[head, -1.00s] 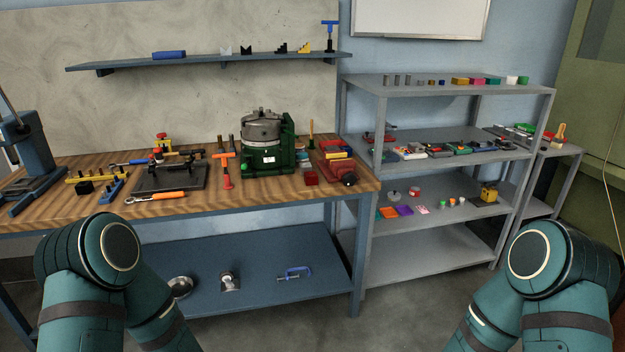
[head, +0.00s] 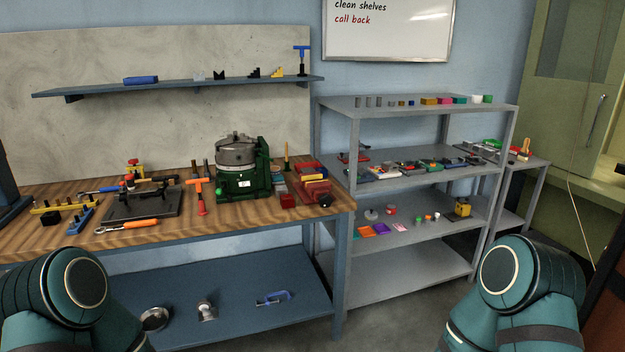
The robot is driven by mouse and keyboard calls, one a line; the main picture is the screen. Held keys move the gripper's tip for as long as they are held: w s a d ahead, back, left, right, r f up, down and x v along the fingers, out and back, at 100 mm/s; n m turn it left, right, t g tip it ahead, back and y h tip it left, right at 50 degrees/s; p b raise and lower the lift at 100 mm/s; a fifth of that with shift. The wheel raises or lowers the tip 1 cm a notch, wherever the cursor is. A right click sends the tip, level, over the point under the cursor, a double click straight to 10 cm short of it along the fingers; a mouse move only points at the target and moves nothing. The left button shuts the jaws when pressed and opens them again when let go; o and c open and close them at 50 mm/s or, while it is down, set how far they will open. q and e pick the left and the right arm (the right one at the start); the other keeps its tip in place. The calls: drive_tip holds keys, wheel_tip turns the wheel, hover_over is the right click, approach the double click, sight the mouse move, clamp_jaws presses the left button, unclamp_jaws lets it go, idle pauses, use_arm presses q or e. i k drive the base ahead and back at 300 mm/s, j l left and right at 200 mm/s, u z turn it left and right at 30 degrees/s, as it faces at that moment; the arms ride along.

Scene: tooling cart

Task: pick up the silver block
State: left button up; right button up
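I cannot pick out the silver block for certain. Small grey pieces (head: 368,102) stand at the left end of the grey rack's top shelf, too small to tell their exact shape. A pale grey block (head: 199,76) sits on the wall shelf, and grey pieces (head: 279,184) lie beside the green machine on the bench. Neither gripper is in view; only my teal arm links show at the lower left and lower right.
A wooden-topped bench (head: 240,219) with a green machine (head: 243,170) and tools stands at the left. The grey rack (head: 397,112) stands right of it with several small coloured things. A smaller table (head: 521,166) is beyond. Bare floor lies in front.

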sight(279, 189)
drive_tip(key=i+l, duration=0.9)
